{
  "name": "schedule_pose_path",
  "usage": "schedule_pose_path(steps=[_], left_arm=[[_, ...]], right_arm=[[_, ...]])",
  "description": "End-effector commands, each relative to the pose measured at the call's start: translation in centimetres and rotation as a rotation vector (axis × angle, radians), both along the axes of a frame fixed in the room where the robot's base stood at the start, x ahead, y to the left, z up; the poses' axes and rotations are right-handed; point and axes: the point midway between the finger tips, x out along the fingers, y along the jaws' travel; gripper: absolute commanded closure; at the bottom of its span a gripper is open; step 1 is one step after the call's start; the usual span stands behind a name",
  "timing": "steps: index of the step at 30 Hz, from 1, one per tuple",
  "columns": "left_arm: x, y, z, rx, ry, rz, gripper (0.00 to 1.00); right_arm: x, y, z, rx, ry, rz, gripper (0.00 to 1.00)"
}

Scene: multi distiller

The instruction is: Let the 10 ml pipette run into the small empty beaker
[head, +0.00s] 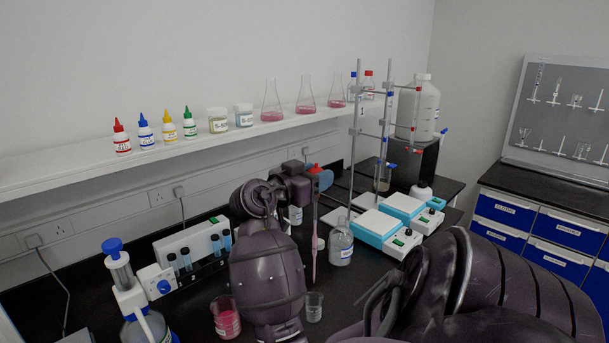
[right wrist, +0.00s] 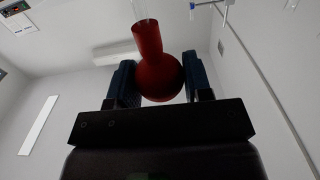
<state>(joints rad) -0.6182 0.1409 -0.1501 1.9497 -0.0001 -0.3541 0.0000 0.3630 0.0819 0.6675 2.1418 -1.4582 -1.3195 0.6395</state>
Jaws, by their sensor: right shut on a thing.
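My right gripper (head: 318,178) is shut on the red bulb (right wrist: 157,72) of the pipette, which sits between its two blue fingers in the right wrist view. The pipette (head: 315,235) hangs upright below the gripper in the head view and looks pinkish along its length. Its tip ends just above the small beaker (head: 314,308), near its rim; whether it is inside the opening is hard to tell. The small beaker stands on the dark bench and looks clear, with no coloured liquid visible. My left gripper is not in view.
A beaker of pink liquid (head: 227,317) stands left of my arm. A clear bottle (head: 340,243) is close to the pipette's right. Hotplates (head: 376,232) and metal stands are behind it. A tube rack (head: 200,262) and a bottle dispenser (head: 130,295) stand at left.

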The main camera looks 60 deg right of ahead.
Motion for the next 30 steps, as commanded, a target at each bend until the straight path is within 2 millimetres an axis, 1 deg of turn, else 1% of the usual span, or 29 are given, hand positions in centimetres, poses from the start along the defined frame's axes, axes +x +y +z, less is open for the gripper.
schedule_pose_path(steps=[10,18,22,30], left_arm=[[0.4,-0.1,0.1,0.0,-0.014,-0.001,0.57],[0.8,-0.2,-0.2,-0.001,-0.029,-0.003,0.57],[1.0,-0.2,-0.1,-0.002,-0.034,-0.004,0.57],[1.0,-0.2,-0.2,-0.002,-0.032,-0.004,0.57]], right_arm=[[0.0,0.0,-2.2,0.001,0.003,0.001,0.62],[0.1,0.0,-4.2,0.001,0.003,0.002,0.62],[0.1,0.0,-4.5,0.0,0.002,0.003,0.62],[0.1,0.0,-4.5,0.001,0.002,0.003,0.62]])
